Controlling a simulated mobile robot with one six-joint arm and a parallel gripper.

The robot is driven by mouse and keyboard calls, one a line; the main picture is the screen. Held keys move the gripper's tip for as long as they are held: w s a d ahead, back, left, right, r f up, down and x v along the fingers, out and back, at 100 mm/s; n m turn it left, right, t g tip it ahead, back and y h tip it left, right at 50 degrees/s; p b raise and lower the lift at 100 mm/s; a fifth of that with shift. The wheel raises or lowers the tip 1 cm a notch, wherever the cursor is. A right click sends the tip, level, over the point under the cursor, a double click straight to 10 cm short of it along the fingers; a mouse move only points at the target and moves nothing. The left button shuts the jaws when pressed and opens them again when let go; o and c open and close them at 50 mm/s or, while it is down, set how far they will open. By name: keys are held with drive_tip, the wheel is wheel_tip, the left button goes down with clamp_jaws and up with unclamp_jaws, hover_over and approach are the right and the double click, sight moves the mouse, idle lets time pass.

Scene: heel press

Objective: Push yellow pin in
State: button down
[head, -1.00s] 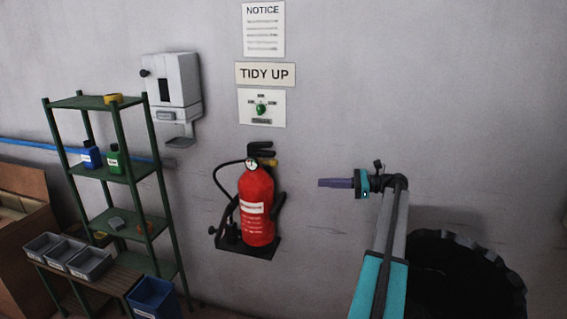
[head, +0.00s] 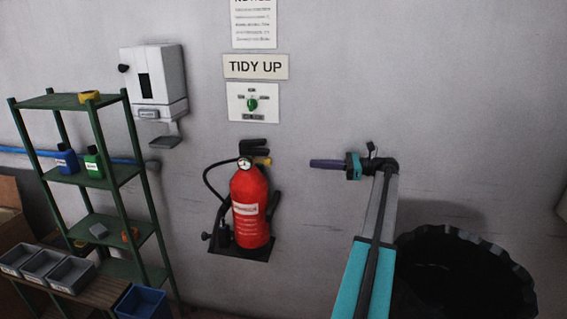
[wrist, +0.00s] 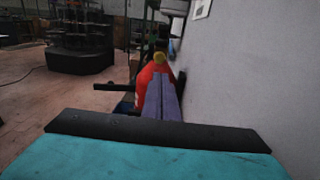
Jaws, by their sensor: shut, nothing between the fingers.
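The yellow pin (head: 263,160) sticks out to the right at the top of the red fire extinguisher (head: 250,205), just under its black handle. The extinguisher stands on a black wall bracket. My gripper (head: 312,163) is to the right of the pin at about the same height, pointing left, with a clear gap between them. Its purple fingers are shut and empty. In the wrist view the yellow pin (wrist: 159,57) shows as a round end just beyond the fingertips (wrist: 161,76), nearly in line with them. The fingers hide part of the red body (wrist: 146,78).
The wall (head: 330,90) runs close along one side of my gripper. A green shelf (head: 85,180) with bottles and a white dispenser (head: 152,80) are at left. A large black tyre-like bin (head: 470,240) is below right. The space between gripper and extinguisher is clear.

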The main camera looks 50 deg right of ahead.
drive_tip(key=shift+w+a, duration=0.1)
drive_tip(key=shift+w, duration=0.05)
drive_tip(key=p, duration=0.5)
approach(262, 161)
drive_tip(key=x, duration=0.2)
drive_tip(key=shift+w+a+f, duration=0.1)
drive_tip(key=shift+w, duration=0.5)
drive_tip(key=shift+x, duration=1.55)
drive_tip(key=shift+w, duration=0.15)
